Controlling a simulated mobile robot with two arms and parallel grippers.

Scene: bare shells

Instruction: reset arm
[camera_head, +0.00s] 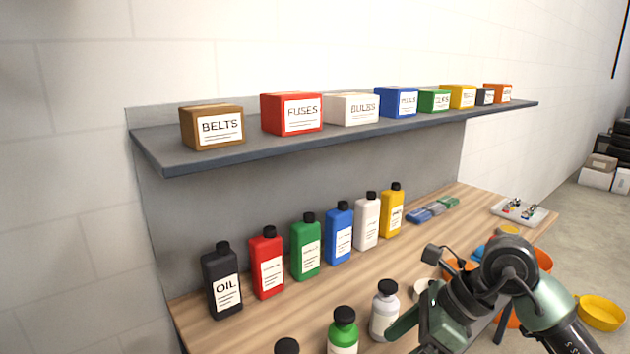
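One arm of mine, which I take to be the right, comes in from the lower right, over the front of the wooden workbench (270,310). The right gripper (420,322) is at its end, low in the picture, beside a white bottle with a dark cap (384,316). A green part of it overlaps the bottle's right side in the picture; I cannot tell whether they touch. Its fingertips do not show clearly, so I cannot tell whether it is open or shut. My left arm and gripper are not in view.
A grey shelf (172,160) with a row of labelled boxes hangs above the bench. Several bottles, from black OIL (222,282) to yellow (391,212), stand along the back. A green bottle (343,332) stands in front. A light tray (540,215) lies at right.

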